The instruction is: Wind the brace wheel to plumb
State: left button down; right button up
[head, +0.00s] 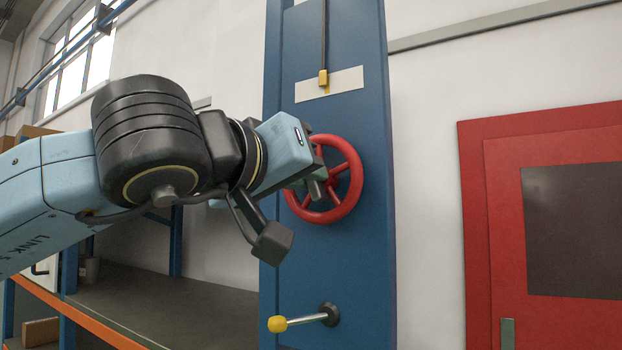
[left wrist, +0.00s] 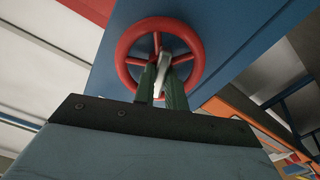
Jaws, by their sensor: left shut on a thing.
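The red brace wheel (head: 353,184) is mounted on the face of a blue upright panel (head: 350,265). My left gripper (head: 318,186) is at the left part of the wheel, and my arm and hand hide some of the wheel's left side. In the left wrist view the wheel (left wrist: 124,48) is seen close up, with the gripper's green fingers (left wrist: 163,88) shut on a grey handle (left wrist: 163,68) at the wheel. Above the wheel, a yellow plumb weight (head: 323,77) hangs on a dark line in front of a pale plate (head: 345,83). My right gripper is not in view.
A lever with a yellow knob (head: 278,324) sticks out low on the panel, below the wheel. A red door (head: 500,230) with a dark pane is at the right. A shelf with an orange edge (head: 75,318) is at lower left, behind my arm.

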pick_arm(q)
jog(key=m, duration=0.2)
jog(key=shift+m, duration=0.4)
jog(key=c, duration=1.4)
grip_release()
jog(key=shift+o, duration=0.2)
